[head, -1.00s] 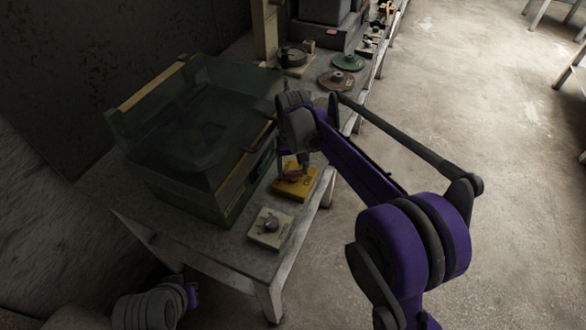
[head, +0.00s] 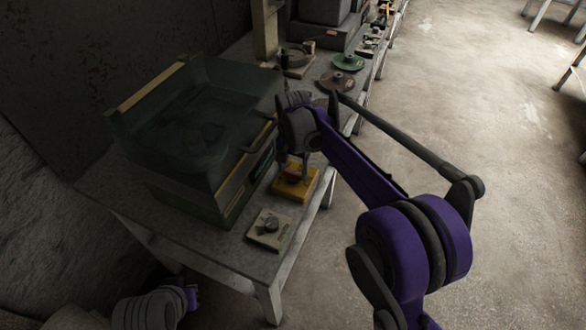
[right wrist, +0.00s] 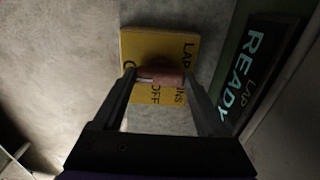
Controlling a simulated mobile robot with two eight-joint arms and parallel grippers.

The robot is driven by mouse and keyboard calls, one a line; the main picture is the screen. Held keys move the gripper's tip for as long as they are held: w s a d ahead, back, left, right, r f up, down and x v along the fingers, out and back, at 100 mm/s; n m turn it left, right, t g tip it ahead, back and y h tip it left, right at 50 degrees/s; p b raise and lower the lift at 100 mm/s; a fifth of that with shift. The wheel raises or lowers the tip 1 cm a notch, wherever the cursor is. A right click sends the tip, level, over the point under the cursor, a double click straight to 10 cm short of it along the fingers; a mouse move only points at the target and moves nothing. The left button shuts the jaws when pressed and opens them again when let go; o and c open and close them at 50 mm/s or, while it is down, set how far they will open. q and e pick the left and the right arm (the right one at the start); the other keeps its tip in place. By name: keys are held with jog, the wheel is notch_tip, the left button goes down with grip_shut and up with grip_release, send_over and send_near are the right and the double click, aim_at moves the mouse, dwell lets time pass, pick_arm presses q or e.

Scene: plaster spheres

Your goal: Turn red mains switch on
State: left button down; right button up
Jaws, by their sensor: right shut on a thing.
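The red mains switch is a red knob (head: 292,176) on a yellow plate (head: 309,186) near the bench's right edge. In the right wrist view, the knob (right wrist: 163,77) lies crosswise, with a pale mark towards its left end. The yellow plate (right wrist: 145,45) carries black lettering; "LAP" and "OFF" can be read and the rest is partly hidden. My right gripper (right wrist: 158,78) is shut on the knob, one finger at each end. In the head view the right gripper (head: 292,172) reaches down onto it. My left gripper is not seen, only part of its arm at the bottom left.
A dark green machine (head: 190,130) with a clear cover stands left of the switch. A pale plate with a grey knob (head: 270,226) sits in front. Green and brown discs (head: 342,61) lie behind.

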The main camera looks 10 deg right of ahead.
dwell(0.4)
jog(key=o, duration=1.3)
